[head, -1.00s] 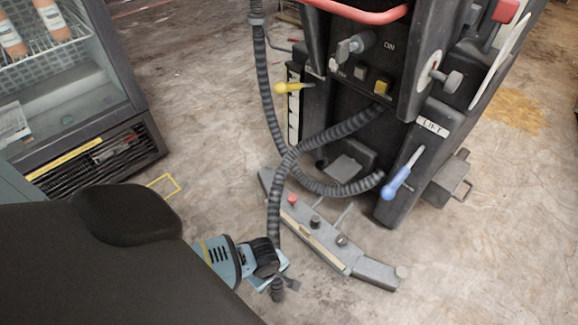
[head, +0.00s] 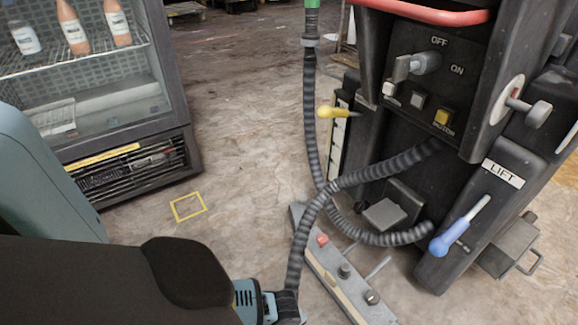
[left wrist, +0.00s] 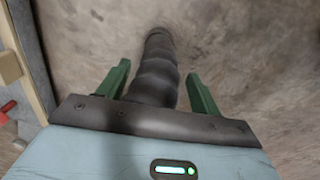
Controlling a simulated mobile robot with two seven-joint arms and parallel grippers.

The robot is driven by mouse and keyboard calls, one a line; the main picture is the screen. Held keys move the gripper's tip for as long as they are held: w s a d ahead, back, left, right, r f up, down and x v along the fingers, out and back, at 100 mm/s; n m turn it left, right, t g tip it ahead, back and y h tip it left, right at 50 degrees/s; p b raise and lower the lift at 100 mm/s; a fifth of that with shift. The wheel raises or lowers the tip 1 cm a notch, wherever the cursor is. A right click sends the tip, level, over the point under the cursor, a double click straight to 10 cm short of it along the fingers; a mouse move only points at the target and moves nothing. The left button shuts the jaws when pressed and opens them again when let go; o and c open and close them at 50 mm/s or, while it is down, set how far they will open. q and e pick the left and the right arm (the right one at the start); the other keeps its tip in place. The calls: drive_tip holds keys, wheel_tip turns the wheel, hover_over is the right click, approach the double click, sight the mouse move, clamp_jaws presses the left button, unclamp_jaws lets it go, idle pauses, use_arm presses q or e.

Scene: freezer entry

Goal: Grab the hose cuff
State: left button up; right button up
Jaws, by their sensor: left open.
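The dark ribbed hose (head: 310,220) hangs down beside the black machine and reaches my left gripper at the bottom edge of the head view. Only part of that gripper (head: 278,308) shows there. In the left wrist view my left gripper (left wrist: 157,70) is open, with one green finger on each side of a thick, dark hose section (left wrist: 156,72). Gaps show between this section and both fingers. It ends in a rounded rim near the top; I cannot tell whether this is the cuff. A grey collar (head: 310,43) sits high on the hose, under a green piece (head: 312,18).
The black machine (head: 400,150) stands at right, with a blue-handled lever (head: 445,242) and yellow knob (head: 335,112). A grey floor bar (head: 345,285) lies near the gripper. A glass-front cooler (head: 95,90) stands at left.

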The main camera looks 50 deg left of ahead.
use_arm(q)
drive_tip(key=shift+f, duration=0.15)
drive_tip(key=f+b, duration=0.1)
drive_tip(key=f, duration=0.1)
drive_tip(key=d+f+b, duration=0.1)
drive_tip(key=b, duration=0.1)
drive_tip(key=shift+w+f+b, duration=0.2)
drive_tip(key=shift+f+b, duration=0.1)
drive_tip(key=shift+f, duration=0.1)
drive_tip(key=shift+f+b, duration=0.3)
drive_tip(key=shift+f, duration=0.2)
drive_tip(key=c, duration=1.1)
